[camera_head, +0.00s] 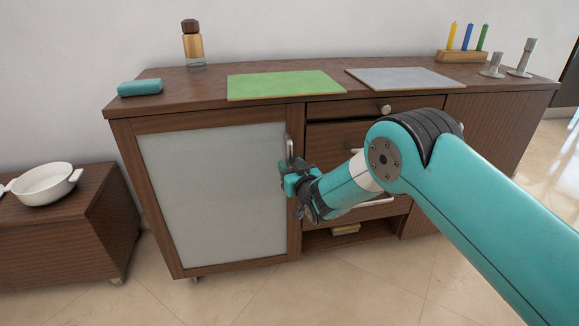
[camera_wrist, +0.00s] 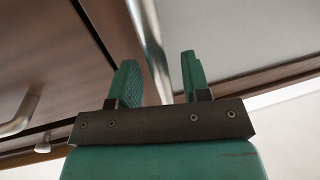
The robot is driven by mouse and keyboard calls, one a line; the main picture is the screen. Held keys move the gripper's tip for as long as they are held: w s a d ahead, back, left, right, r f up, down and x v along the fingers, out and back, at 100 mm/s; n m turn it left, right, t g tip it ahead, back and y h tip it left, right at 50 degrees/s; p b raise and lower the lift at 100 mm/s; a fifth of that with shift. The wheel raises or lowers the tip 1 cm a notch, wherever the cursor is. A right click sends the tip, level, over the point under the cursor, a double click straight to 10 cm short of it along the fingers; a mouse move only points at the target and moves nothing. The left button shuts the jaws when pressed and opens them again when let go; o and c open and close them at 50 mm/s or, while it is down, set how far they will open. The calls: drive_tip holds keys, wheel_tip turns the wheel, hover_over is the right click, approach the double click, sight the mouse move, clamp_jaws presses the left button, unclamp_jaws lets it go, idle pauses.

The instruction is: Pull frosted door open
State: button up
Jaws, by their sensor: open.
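The frosted door (camera_head: 212,195) has a pale panel in a brown wooden frame, on the left part of the cabinet. It looks closed. Its panel also fills the upper right of the wrist view (camera_wrist: 245,35). Its upright metal handle (camera_head: 289,146) is on the door's right side, partly hidden by my gripper. My gripper (camera_head: 287,180) is at the lower part of this handle. In the wrist view, my gripper (camera_wrist: 160,80) has its two green fingers apart, and the handle bar (camera_wrist: 152,40) runs between them in the picture. Contact cannot be told.
Drawers with a knob (camera_head: 385,108) and bar handles lie right of the door; a drawer handle (camera_wrist: 20,115) shows in the wrist view. A low cabinet (camera_head: 60,235) with a white pot (camera_head: 46,184) stands at left. Floor (camera_head: 220,300) before the door is clear.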

drive_tip(key=shift+w+a, duration=0.3)
drive_tip(key=shift+w, duration=0.25)
